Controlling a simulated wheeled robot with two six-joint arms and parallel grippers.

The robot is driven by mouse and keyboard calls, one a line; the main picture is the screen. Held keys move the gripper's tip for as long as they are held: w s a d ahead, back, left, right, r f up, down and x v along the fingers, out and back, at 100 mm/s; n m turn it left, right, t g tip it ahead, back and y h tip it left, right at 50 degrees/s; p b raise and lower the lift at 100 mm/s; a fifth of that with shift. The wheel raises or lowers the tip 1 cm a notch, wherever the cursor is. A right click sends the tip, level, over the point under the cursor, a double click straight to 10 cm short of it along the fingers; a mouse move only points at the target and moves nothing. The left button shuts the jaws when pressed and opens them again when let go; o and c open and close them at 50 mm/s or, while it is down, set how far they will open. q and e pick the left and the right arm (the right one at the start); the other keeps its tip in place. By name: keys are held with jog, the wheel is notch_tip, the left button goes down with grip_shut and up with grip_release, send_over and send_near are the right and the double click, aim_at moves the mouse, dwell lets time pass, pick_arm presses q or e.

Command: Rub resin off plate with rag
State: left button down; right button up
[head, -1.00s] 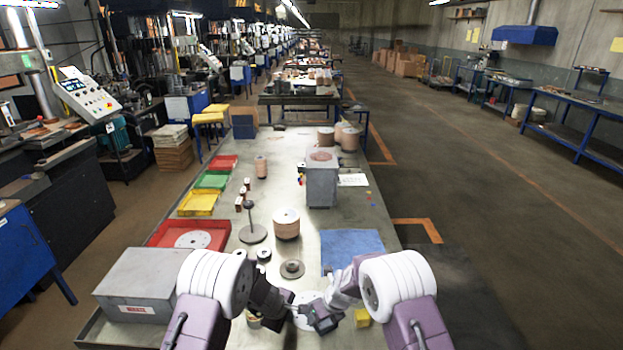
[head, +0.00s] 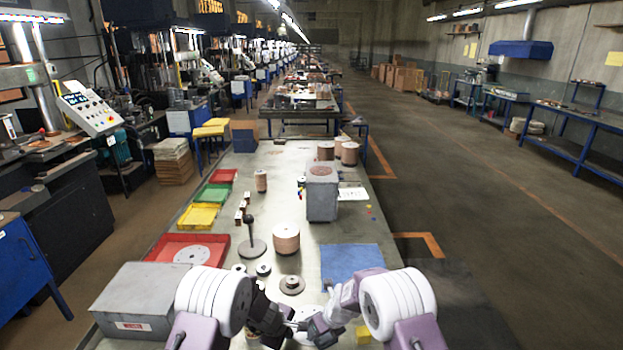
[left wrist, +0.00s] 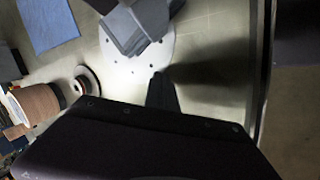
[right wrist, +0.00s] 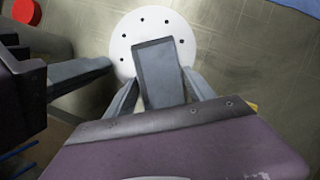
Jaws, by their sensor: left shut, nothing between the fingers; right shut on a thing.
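The plate is a white round disc with small holes (right wrist: 124,50), flat on the bench; it also shows in the left wrist view (left wrist: 150,68) and partly in the head view (head: 305,311), behind my grippers. My right gripper (right wrist: 163,88) is shut on a grey folded rag (right wrist: 159,72), which lies over the near part of the plate. Whether the rag presses on it I cannot tell. My left gripper (left wrist: 162,88) is shut and empty, its tip at the plate's edge, close beside the right gripper. Resin is not clearly visible.
A blue cloth (head: 351,262) lies flat beyond my right gripper. A small yellow block (head: 363,335) sits right of it. A grey box (head: 137,300) stands left.

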aim_at(323, 345)
jog(key=shift+s, duration=2.4)
jog(key=shift+w, duration=3.8)
jog(key=shift+r, duration=3.6)
